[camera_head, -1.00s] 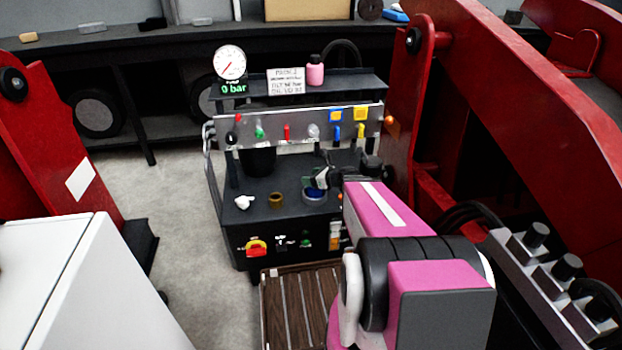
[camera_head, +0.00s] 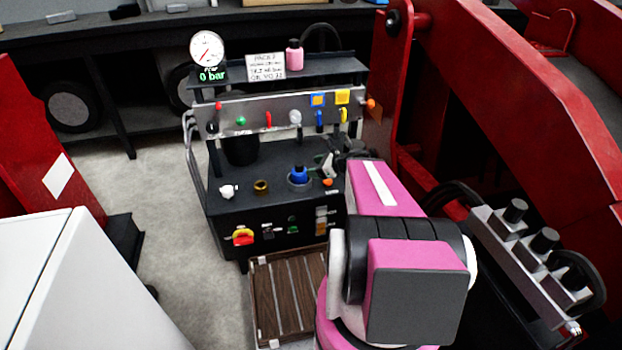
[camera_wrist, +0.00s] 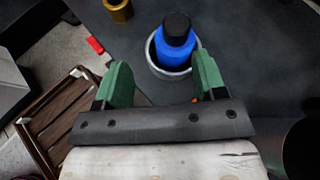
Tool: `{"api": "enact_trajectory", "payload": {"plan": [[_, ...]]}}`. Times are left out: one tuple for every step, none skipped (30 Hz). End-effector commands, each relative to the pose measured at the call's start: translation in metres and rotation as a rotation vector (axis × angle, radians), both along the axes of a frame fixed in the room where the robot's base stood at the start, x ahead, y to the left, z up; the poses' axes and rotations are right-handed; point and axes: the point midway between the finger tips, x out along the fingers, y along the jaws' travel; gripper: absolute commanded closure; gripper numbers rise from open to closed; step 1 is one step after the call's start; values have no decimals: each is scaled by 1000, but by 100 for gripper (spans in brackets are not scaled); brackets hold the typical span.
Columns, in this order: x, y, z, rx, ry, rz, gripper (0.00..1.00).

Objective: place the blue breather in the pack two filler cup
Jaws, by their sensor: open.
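The blue breather (camera_head: 299,174), with a darker top, stands roughly upright in a round grey cup (camera_head: 290,186) on the black deck of the unit. In the wrist view the blue breather (camera_wrist: 175,45) has a black cap, and the rim of the cup (camera_wrist: 152,62) surrounds its lower part. My gripper (camera_head: 328,164) is just right of the breather in the head view, partly hidden by my pink arm. In the wrist view my gripper (camera_wrist: 163,80) has its green fingers spread and empty, with the breather beyond and apart from them. How deep the breather sits is hidden.
On the deck, a brass ring (camera_head: 261,187) and a white fitting (camera_head: 228,191) lie left of the cup. A panel with coloured valves (camera_head: 268,120) rises behind. A pink bottle (camera_head: 294,55) stands on the shelf above. Red machine arms (camera_head: 500,90) flank the right.

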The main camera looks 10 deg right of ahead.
Motion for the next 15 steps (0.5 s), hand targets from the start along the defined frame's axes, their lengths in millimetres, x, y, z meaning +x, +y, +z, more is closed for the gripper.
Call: {"api": "enact_trajectory", "payload": {"plan": [[-4, 10, -3, -77, -24, 73, 36], [-7, 15, -6, -132, -41, 123, 36], [-12, 23, -10, -209, -65, 200, 36], [-15, 28, -13, -268, -86, 262, 36], [-19, 32, -16, -330, -106, 325, 36], [-24, 39, -20, -411, -134, 415, 36], [-28, 42, -23, -472, -157, 488, 36], [-32, 46, -26, -533, -181, 563, 36], [-38, 50, -29, -618, -212, 668, 36], [-42, 53, -32, -678, -236, 752, 36], [-46, 55, -34, -738, -260, 838, 36], [-52, 57, -37, -816, -291, 955, 36], [-55, 58, -38, -871, -314, 1043, 36], [-59, 58, -39, -923, -336, 1132, 36], [-62, 58, -40, -987, -362, 1245, 36]]}}
